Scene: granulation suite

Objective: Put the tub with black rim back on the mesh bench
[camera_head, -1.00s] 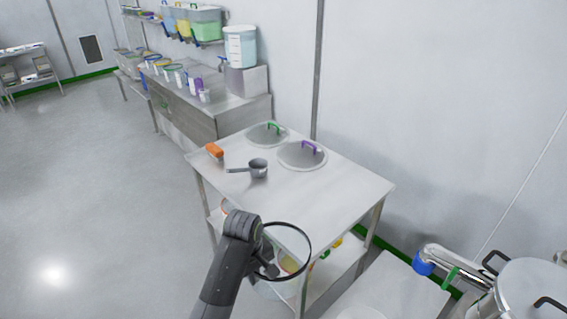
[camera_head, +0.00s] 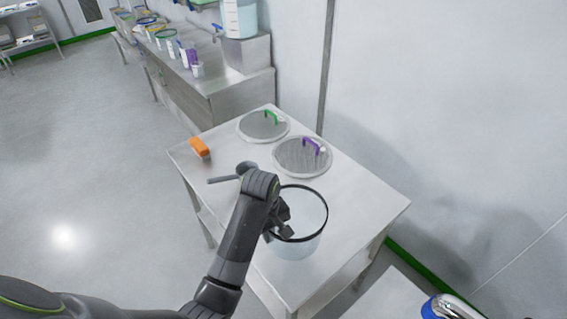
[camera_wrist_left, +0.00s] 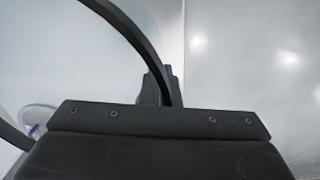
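The clear tub with black rim (camera_head: 296,247) is upright over the front part of the steel bench (camera_head: 365,205), which carries two round mesh lids. I cannot tell whether its base touches the bench top. My left gripper (camera_head: 283,228) is shut on the left side of the tub's rim. In the left wrist view the black rim (camera_wrist_left: 135,35) runs in between the fingers (camera_wrist_left: 160,88), and the far finger is partly hidden behind it. My right gripper is not in view.
On the bench are a mesh lid with green handle (camera_head: 262,126), one with purple handle (camera_head: 301,157), an orange-handled item (camera_head: 200,147) and a grey scoop (camera_head: 224,179), partly behind my arm. A steel counter (camera_head: 235,88) with containers stands behind. Bare bench lies right of the tub.

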